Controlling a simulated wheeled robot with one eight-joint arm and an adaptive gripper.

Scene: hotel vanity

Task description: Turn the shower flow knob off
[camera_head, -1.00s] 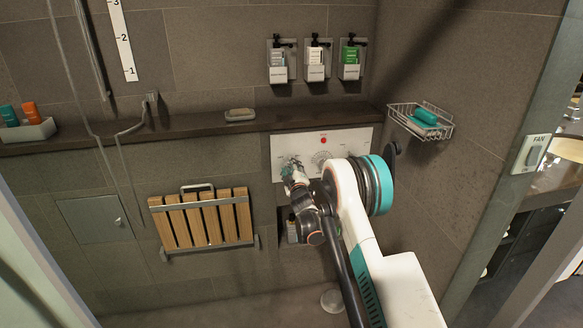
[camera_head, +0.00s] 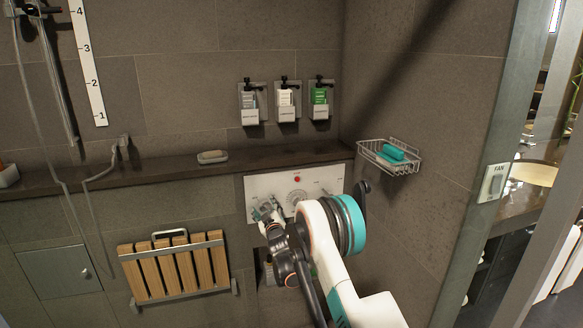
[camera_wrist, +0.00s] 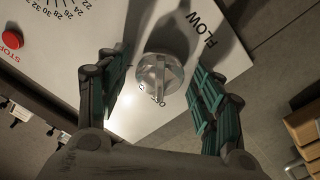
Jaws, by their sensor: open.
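The shower control panel (camera_head: 325,179) is a white plate on the wall below the dark ledge; it also fills the upper left of the wrist view (camera_wrist: 125,128). In the wrist view the clear, round flow knob (camera_wrist: 160,75) with a raised grip bar sits beside the word FLOW. My gripper (camera_wrist: 157,82) is open, with one dark green finger on each side of the knob. I cannot tell whether either finger touches it. In the head view my gripper (camera_head: 264,212) is at the panel's left part and hides the knob.
A red STOP button (camera_head: 297,179) and a round numbered dial (camera_head: 298,197) are on the same panel. A folded wooden seat (camera_head: 175,270) hangs to the left. A wire basket with a teal soap bar (camera_head: 393,152) is at the right. Bottle dispensers (camera_head: 287,100) hang above the ledge.

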